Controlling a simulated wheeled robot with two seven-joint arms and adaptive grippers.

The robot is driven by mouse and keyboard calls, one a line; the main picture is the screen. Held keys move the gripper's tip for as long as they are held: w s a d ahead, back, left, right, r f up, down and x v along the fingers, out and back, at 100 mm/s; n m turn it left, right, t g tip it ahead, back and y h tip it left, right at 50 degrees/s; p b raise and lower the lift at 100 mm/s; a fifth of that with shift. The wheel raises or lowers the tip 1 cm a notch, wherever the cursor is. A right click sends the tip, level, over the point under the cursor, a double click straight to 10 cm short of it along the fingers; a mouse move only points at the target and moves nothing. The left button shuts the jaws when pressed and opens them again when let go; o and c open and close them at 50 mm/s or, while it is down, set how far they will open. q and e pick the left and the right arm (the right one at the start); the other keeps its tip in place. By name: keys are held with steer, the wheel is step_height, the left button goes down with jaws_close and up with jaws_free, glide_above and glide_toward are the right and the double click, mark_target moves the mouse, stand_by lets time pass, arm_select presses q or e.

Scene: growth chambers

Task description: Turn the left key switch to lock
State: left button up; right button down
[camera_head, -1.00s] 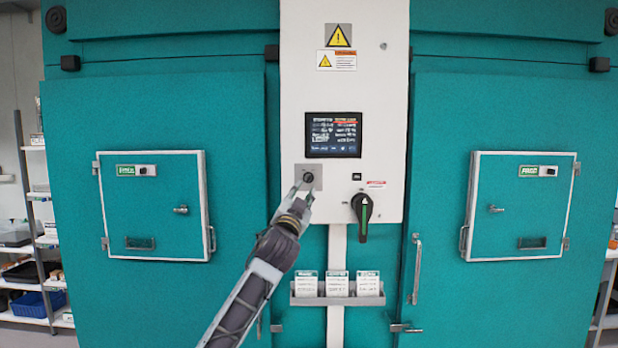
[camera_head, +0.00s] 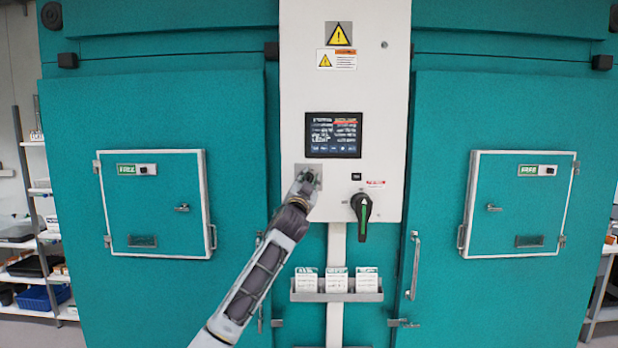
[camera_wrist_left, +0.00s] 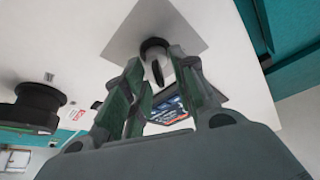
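The left key switch (camera_wrist_left: 154,46) is a dark round switch with a thin upright key, on a square grey plate (camera_wrist_left: 190,22) in the left wrist view. In the head view, the same plate (camera_head: 300,169) sits on the white panel below the screen, and my gripper hides most of the switch. My left gripper (camera_wrist_left: 157,68) is open, its fingertips on either side of the key with gaps showing. In the head view, the left gripper (camera_head: 308,178) is right in front of the plate. Contact with the key cannot be told. My right gripper is not in view.
A black rotary handle (camera_head: 362,208) with a green stripe is right of my gripper on the panel. A touchscreen (camera_head: 333,135) is just above. A holder rack (camera_head: 337,297) with small white cards is below. Teal chamber doors stand at both sides.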

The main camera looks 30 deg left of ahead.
arm_select(q)
steer(key=shift+w+a+r, duration=0.15)
steer(key=shift+w+r, duration=0.05)
steer(key=shift+w, duration=0.2)
jaws_close()
